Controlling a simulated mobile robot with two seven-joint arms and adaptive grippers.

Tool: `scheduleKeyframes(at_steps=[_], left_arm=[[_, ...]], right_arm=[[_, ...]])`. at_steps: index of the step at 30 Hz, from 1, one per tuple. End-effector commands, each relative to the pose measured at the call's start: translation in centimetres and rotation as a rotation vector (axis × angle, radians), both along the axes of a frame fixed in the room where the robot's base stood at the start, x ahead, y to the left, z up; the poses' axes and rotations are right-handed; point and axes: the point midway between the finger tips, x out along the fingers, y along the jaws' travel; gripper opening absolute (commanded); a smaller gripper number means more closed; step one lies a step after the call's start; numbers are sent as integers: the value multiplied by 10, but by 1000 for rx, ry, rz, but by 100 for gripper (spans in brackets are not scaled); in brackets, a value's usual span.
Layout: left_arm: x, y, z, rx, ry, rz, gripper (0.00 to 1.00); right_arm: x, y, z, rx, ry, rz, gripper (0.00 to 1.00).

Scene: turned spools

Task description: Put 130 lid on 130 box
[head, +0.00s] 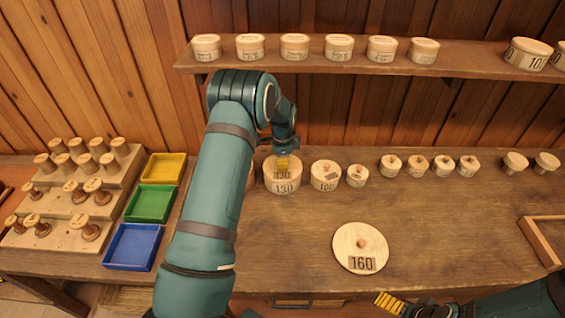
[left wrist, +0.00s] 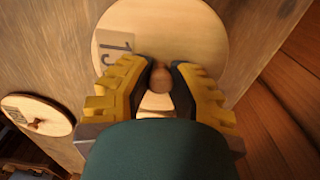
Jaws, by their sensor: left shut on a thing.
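The round wooden 130 box (head: 284,188) stands on the bench in the row below the shelf, its label facing me. The 130 lid (head: 271,172) is on top of the box, labelled side toward me; I cannot tell whether it is fully seated. My left gripper (head: 283,158) is above it, shut on the lid's round knob. In the left wrist view my left gripper's yellow fingers (left wrist: 160,82) close around the knob, over the pale lid disc (left wrist: 200,32). My right gripper (head: 390,303) is low at the front edge, partly cut off.
A 106 box (head: 325,176) stands close right of the 130 box, and another box is partly hidden behind my left arm. A 160 lid (head: 360,240) lies on the bench in front. Coloured trays (head: 150,203) and spool steps are at left. The middle right is clear.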

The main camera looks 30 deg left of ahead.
Motion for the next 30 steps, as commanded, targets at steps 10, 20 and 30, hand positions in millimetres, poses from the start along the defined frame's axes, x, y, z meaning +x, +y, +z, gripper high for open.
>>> scheduleKeyframes(at_steps=[10,20,30], left_arm=[[0,0,0,1,1,-1,0],[0,1,-4,1,1,-1,0],[0,0,-4,1,1,-1,0]], right_arm=[[0,0,-1,0,0,0,100],[0,0,-6,0,0,0,100],[0,0,-7,0,0,0,100]])
